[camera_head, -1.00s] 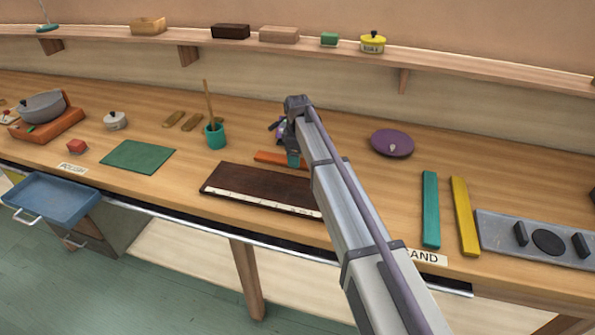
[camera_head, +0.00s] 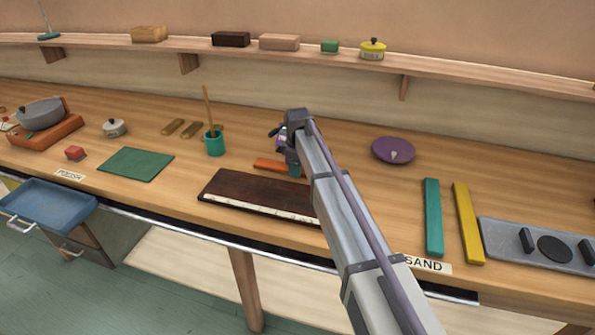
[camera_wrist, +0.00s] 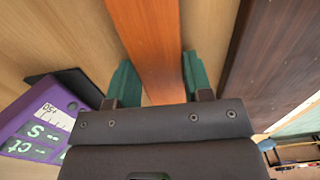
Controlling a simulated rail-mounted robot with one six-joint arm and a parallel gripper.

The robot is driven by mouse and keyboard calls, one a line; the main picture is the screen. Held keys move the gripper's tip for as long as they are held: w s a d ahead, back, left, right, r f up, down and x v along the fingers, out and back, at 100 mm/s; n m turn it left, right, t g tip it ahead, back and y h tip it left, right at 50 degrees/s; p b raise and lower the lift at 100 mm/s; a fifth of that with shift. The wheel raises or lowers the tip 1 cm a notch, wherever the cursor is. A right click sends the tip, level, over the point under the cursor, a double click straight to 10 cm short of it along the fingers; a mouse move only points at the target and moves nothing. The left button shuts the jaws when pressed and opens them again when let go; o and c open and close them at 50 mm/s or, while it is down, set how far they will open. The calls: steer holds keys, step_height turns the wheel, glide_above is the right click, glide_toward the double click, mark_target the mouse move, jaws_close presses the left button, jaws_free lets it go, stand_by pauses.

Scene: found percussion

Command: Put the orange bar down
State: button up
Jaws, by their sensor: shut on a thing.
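The orange bar (camera_head: 268,164) is a flat strip lying level behind the dark brown board (camera_head: 250,190) in the head view. My gripper (camera_head: 295,170) points down at its right part, and my arm hides its right end. In the wrist view, the teal fingers of my gripper (camera_wrist: 160,72) stand on either side of the orange bar (camera_wrist: 150,45) and are shut on it. The bar is at or very close to the bench top; I cannot tell if it touches.
The dark brown board (camera_wrist: 275,65) is right beside the bar in the wrist view. A purple device (camera_wrist: 38,130) is at the left. A teal cup (camera_head: 214,145), a purple disc (camera_head: 393,150), a teal bar (camera_head: 433,217) and a yellow bar (camera_head: 468,223) stand around on the bench.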

steer(key=shift+r+p, duration=0.5)
step_height(320, 180, up, 3)
steer(key=p, duration=0.3)
steer(key=shift+r, duration=0.1)
steer(key=s+a, duration=0.1)
steer(key=s, duration=0.5)
steer(key=s+a, duration=0.2)
steer(key=s, duration=0.3)
steer(key=s+a, duration=0.1)
steer(key=s, duration=0.5)
steer(key=shift+s+a+f, duration=0.15)
steer(key=shift+s+f, duration=0.15)
steer(key=shift+f, duration=0.05)
